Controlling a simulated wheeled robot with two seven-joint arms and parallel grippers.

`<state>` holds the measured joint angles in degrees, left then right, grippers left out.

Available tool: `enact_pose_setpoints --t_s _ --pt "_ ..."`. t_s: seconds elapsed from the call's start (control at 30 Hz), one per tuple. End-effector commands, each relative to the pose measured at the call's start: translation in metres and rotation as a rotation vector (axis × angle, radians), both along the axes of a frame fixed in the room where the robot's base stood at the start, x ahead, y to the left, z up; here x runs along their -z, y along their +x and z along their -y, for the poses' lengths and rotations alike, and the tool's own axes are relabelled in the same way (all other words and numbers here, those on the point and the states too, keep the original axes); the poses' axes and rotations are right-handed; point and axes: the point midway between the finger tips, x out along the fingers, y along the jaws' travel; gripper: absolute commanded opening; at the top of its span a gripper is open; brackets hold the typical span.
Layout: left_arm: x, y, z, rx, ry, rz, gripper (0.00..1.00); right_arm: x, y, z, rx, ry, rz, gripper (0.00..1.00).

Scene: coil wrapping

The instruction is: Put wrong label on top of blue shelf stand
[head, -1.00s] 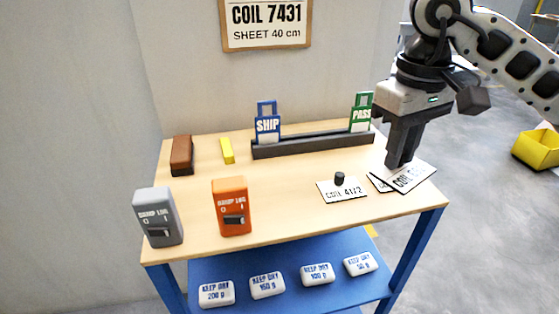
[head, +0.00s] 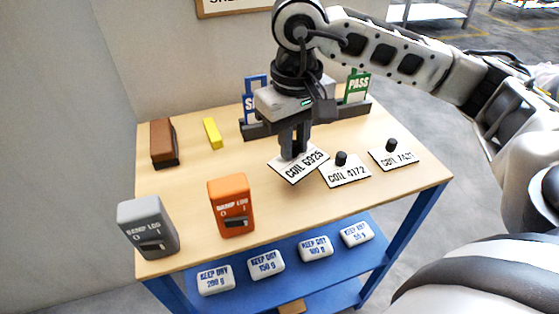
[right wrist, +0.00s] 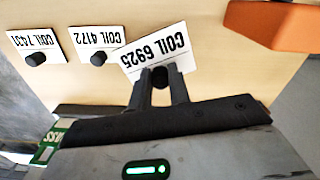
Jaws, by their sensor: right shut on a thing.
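A white label reading COIL 6925 (head: 306,168) is held by its dark knob in my right gripper (head: 294,154), which is shut on it over the middle of the tabletop. The right wrist view also shows the label COIL 6925 (right wrist: 150,52) tilted at the fingertips. A COIL 4172 label (head: 346,174) and a COIL 7431 label (head: 396,160) lie to its right, each with a black knob. The stand has a wooden top (head: 185,195), blue legs and a blue lower shelf (head: 330,268). My left gripper is out of view.
On the top are a grey (head: 148,228) and an orange damp log box (head: 231,205), a brown block (head: 163,143), a yellow block (head: 212,133), and a dark rack holding a blue tag and a green PASS tag (head: 357,86). Several KEEP DRY packs (head: 266,264) sit on the lower shelf.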

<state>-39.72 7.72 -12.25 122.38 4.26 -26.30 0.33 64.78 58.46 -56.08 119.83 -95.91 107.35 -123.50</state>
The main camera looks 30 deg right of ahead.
Motion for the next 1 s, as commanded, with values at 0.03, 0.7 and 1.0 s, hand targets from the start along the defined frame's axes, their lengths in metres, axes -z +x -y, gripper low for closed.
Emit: enact_pose_setpoints --t_s 0.03,0.7,1.0 --pt "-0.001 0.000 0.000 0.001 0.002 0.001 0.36 0.007 0.002 -0.006 -0.002 0.001 -0.003 0.00" --pt "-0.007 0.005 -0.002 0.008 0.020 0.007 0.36 0.059 0.011 -0.021 0.001 0.000 0.001 0.00" --pt "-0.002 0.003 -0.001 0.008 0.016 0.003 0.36 0.062 0.010 -0.021 0.001 0.000 0.000 0.38"
